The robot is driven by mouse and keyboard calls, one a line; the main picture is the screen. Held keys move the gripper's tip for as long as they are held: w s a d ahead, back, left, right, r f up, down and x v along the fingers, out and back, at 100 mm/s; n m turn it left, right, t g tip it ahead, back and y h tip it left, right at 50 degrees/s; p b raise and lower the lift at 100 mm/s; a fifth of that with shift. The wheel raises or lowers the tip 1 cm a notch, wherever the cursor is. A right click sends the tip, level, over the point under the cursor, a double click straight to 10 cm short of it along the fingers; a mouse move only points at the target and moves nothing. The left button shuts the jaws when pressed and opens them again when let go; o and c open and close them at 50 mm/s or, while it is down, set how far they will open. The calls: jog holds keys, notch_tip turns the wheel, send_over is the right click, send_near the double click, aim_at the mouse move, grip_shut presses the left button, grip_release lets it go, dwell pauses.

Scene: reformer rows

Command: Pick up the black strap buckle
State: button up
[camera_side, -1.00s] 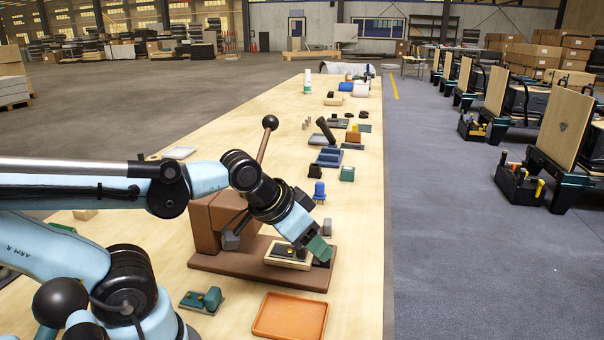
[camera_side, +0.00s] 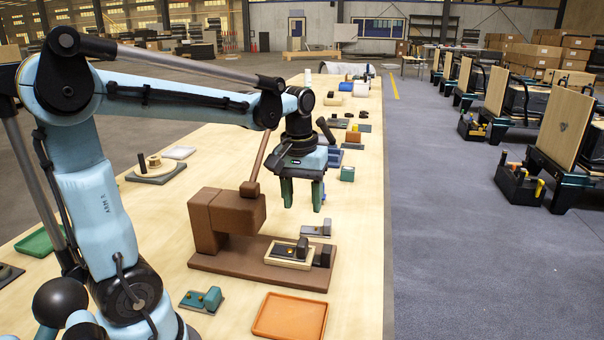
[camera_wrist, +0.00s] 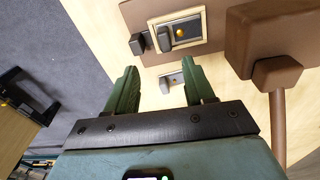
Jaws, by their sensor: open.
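My gripper (camera_side: 302,207) is open and empty, its green fingers pointing down above the table behind the brown press. In the wrist view my gripper (camera_wrist: 160,70) has a clear gap between its fingers. A dark piece with a yellow spot (camera_side: 286,251) sits in a light wooden frame on the brown base; it also shows in the wrist view (camera_wrist: 187,32). A black block (camera_side: 325,256) stands at that base's right end. A small grey bracket (camera_side: 316,229) lies on the table below my gripper. I cannot tell which dark piece is the strap buckle.
The brown press (camera_side: 226,219) with its raised lever stands close to my gripper. An orange tray (camera_side: 289,317) and a green-and-grey fixture (camera_side: 203,299) lie in front. Several small parts line the table behind. The table's right edge borders a grey floor.

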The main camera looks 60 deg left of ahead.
aim_at(302, 241)
jog(key=shift+n+g, duration=0.4)
jog(key=shift+n, duration=0.1)
jog(key=shift+w+a+f, duration=0.1)
jog(key=shift+a+f, duration=0.1)
jog(key=shift+f, duration=1.85)
jog(key=shift+w+a+f, duration=0.15)
jog(key=shift+f, duration=1.85)
jog(key=shift+w+a+f, duration=0.1)
jog(key=shift+a+f, duration=0.1)
jog(key=shift+f, duration=1.85)
grip_shut()
jog(key=shift+r, duration=0.2)
